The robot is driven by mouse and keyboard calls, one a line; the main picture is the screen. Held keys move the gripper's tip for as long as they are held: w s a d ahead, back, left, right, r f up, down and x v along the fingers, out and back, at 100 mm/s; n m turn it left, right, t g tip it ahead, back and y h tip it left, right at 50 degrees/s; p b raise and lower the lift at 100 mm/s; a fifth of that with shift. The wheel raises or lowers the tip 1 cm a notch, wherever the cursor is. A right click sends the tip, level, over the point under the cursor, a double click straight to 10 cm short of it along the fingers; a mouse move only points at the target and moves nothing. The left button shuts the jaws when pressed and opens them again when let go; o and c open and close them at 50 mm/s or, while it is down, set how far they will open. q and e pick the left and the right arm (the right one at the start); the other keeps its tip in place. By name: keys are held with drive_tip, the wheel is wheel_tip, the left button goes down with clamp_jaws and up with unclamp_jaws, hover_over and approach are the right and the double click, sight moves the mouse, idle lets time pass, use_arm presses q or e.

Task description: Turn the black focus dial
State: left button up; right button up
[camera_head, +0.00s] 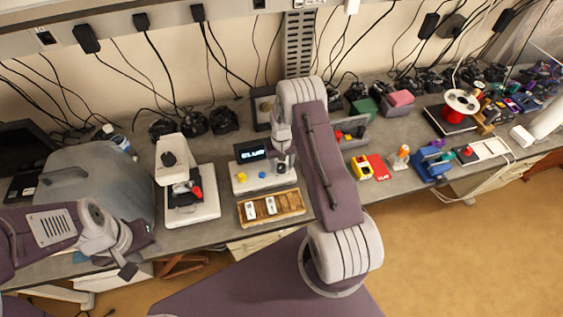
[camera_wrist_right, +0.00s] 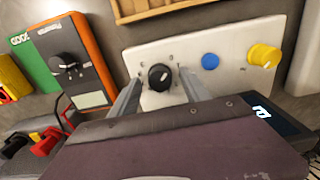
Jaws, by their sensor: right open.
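A white control box (camera_head: 252,186) with a small lit screen stands on the bench in the head view. In the right wrist view its white panel (camera_wrist_right: 228,84) carries a black dial (camera_wrist_right: 160,77) with a pale pointer mark, a blue knob (camera_wrist_right: 210,61) and a yellow knob (camera_wrist_right: 264,56). My right gripper (camera_wrist_right: 160,74) is open, with one finger on each side of the black dial. I cannot tell whether the fingers touch it. In the head view my right gripper (camera_head: 283,165) partly hides the dial. My left gripper (camera_head: 128,262) is at the lower left, empty-looking, its jaws unclear.
A wooden tray (camera_head: 287,205) with white pieces lies in front of the box. An orange-edged meter (camera_wrist_right: 85,73) with its own black dial stands beside it in the wrist view. A white machine (camera_head: 195,214) with a red part stands to the left in the head view.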

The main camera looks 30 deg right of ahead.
drive_tip(key=shift+a+f, duration=0.1)
clamp_jaws()
